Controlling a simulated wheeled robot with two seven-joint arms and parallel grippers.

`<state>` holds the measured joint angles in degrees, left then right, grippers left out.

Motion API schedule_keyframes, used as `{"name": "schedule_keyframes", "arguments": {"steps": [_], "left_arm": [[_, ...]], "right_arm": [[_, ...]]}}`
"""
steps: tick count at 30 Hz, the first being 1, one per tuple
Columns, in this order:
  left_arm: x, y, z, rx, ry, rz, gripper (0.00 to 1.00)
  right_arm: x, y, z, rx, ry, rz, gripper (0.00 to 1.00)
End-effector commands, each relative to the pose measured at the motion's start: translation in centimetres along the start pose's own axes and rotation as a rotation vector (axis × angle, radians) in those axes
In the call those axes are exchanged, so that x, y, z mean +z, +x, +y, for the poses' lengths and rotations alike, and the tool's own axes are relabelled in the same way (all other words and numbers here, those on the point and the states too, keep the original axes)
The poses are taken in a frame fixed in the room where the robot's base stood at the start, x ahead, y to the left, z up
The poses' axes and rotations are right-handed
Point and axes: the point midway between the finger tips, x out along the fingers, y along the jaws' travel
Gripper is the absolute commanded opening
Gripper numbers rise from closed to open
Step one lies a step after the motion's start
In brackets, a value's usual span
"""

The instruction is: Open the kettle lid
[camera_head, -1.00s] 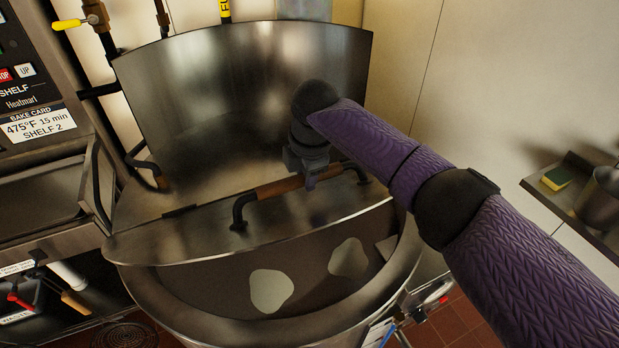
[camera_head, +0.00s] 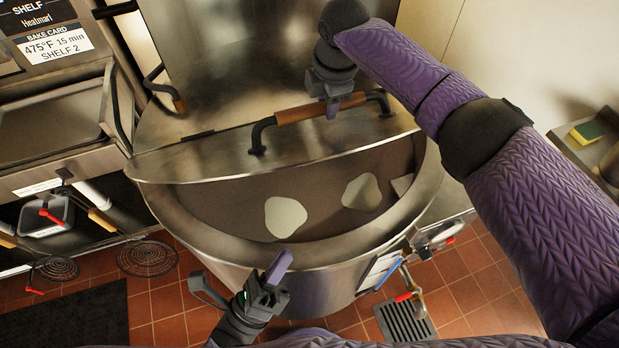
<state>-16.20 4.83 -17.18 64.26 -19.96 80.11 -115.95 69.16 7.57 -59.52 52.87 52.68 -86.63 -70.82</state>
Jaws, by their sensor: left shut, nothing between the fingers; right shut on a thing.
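The large steel kettle (camera_head: 300,255) stands in front of me with dark contents and pale patches inside. Its lid (camera_head: 200,160) is a half-round steel plate, tilted up partway at the front, so the kettle's front part shows open. The lid's handle (camera_head: 290,116) has a wooden grip on dark brackets. My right gripper (camera_head: 333,106) is shut on the handle at the right part of the wooden grip; its fingers partly hide the grip. My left gripper (camera_head: 278,268) is shut and empty, low in front of the kettle's outer wall.
An oven and counter (camera_head: 50,130) stand close on the left. A shelf with a sponge (camera_head: 587,132) is at the right. A valve with a red handle (camera_head: 405,296) sits low at the kettle's front right. Tiled floor and a dark mat (camera_head: 70,320) lie below.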

Motion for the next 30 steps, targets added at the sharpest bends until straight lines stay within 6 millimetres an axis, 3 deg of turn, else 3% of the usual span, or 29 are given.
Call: {"name": "schedule_keyframes", "arguments": {"steps": [5, 16, 22, 30], "left_arm": [[0.2, 2.4, -0.2, -0.020, 0.026, -0.013, 0.00], [0.3, 10.4, -0.3, -0.016, 0.023, -0.012, 0.00], [2.5, 12.2, -0.3, -0.013, 0.023, -0.009, 0.00], [3.1, 12.8, -0.3, -0.010, 0.021, -0.008, 0.00]], "right_arm": [[-0.1, 0.2, 0.0, 0.004, -0.001, 0.001, 0.00], [-0.1, 0.2, 0.0, 0.004, -0.001, 0.002, 0.00], [-0.1, 0.2, 0.0, 0.004, 0.000, 0.001, 0.00], [-0.1, 0.2, 0.0, 0.004, -0.001, 0.001, 0.00]]}}
